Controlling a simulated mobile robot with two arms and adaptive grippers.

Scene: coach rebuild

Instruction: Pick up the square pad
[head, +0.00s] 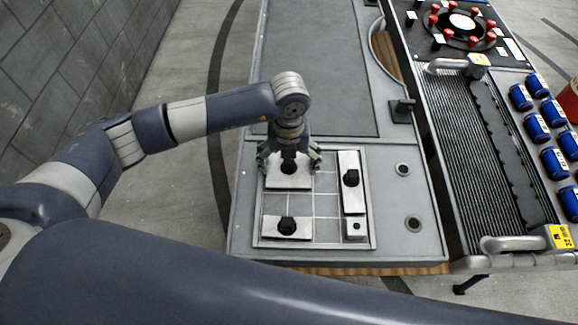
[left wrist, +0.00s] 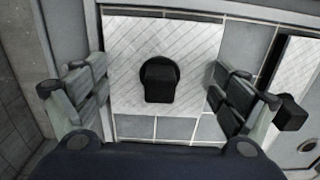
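The square pad (head: 289,181) is a pale, ribbed plate with a black knob on top, lying in the upper left of a gridded tray (head: 327,206). In the left wrist view the square pad (left wrist: 127,72) fills the middle, its black knob (left wrist: 159,80) centred between the fingers. My left gripper (head: 290,160) is above the pad, pointing down. In the wrist view its fingers (left wrist: 160,95) are spread wide on either side, with nothing between them but the knob below. My right gripper is not in view.
The tray also holds a tall rectangular pad (head: 352,195), a wide pad (head: 286,227) and a small block (head: 355,228). A ribbed machine with several blue cans (head: 536,128) stands at the right. The grey panel (head: 318,70) behind the tray is bare.

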